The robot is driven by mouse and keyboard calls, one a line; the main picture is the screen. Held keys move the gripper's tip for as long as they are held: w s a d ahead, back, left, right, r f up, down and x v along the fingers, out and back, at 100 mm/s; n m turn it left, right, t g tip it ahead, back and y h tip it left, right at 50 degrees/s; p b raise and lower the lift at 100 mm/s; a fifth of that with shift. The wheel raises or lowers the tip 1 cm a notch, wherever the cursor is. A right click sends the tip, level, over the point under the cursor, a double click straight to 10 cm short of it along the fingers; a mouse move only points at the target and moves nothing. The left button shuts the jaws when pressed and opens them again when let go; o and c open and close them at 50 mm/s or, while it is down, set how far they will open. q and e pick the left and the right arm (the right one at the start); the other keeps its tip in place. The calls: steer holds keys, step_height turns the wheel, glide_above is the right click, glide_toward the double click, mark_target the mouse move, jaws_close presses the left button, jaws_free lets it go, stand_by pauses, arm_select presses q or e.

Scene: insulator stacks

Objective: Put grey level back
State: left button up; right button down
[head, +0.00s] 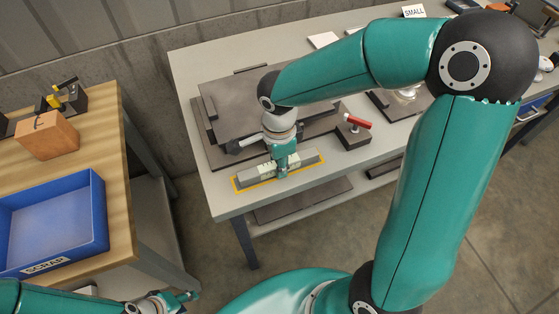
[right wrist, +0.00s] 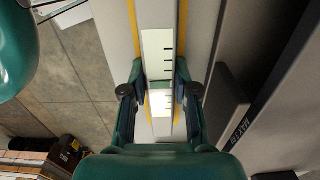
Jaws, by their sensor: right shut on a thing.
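The grey level (head: 306,157) is a long grey bar with a pale marked strip. It lies within a yellow outline (head: 239,188) near the front left edge of the grey table. My right gripper (head: 281,172) comes down over the level and is shut on it. In the right wrist view the fingers (right wrist: 161,100) sit on both sides of the level (right wrist: 157,20), with yellow lines showing along both of its sides. I cannot tell whether the level touches the tabletop. My left gripper (head: 180,298) is at the bottom left, away from the level; its finger opening is unclear.
Behind the level is a dark plate stack (head: 220,98) on the grey table (head: 190,62). A block with a red handle (head: 357,122) stands right of it. At left, a wooden bench holds a blue SCRAP bin (head: 98,215) and a wooden block (head: 47,137).

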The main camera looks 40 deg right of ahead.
steer(key=c, duration=0.9)
jaws_free()
step_height(320, 180, up, 12)
steer(key=shift+r+p, duration=0.1)
steer(key=shift+p, duration=0.35)
